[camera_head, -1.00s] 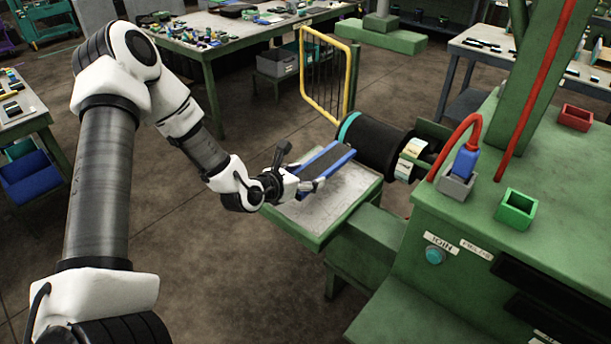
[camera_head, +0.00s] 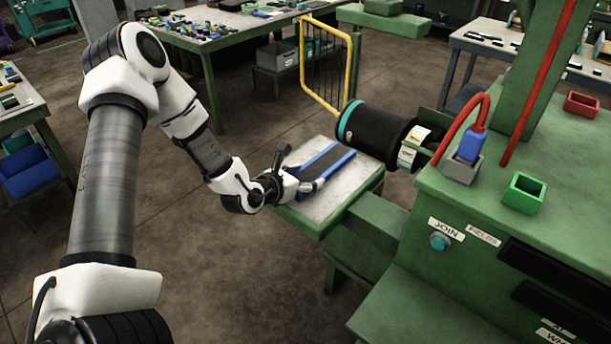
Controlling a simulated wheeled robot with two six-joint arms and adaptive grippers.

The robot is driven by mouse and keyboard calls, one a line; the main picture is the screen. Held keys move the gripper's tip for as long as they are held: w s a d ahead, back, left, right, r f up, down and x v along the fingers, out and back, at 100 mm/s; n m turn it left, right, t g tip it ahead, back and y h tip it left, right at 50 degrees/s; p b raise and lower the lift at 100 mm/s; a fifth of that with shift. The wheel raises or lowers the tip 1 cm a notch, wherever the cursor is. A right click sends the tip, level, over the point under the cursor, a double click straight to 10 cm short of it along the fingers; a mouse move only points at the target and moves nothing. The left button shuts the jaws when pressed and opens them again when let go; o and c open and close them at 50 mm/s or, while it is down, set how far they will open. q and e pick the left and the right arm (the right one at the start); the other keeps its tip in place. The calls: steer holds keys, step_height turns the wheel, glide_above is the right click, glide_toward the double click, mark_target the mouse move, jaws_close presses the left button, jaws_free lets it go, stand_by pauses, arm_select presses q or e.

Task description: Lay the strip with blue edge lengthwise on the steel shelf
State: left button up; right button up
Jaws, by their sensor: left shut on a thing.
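The dark strip with blue edges (camera_head: 334,168) is over the steel shelf (camera_head: 361,187), the light grey plate with a green frame. The strip runs lengthwise from my left gripper towards the far right of the shelf. It looks flat and close to the plate, but I cannot tell whether it touches. My left gripper (camera_head: 309,187) is shut on the near left end of the strip, at the shelf's left edge. My right gripper is not in view.
A black drum with a teal rim (camera_head: 372,133) stands just behind and right of the shelf. A green machine (camera_head: 480,215) with a red hose fills the right side. A yellow-framed gate (camera_head: 329,75) stands behind. Open floor lies left of the shelf.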

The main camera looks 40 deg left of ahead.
arm_select(q)
steer(key=o, duration=1.2)
steer(key=v, duration=0.6)
steer(key=shift+s+a+r, duration=0.15)
steer(key=shift+a, duration=0.05)
steer(key=shift+s+d+r, duration=0.1)
steer(key=shift+s+r, duration=0.1)
steer(key=shift+s, duration=0.3)
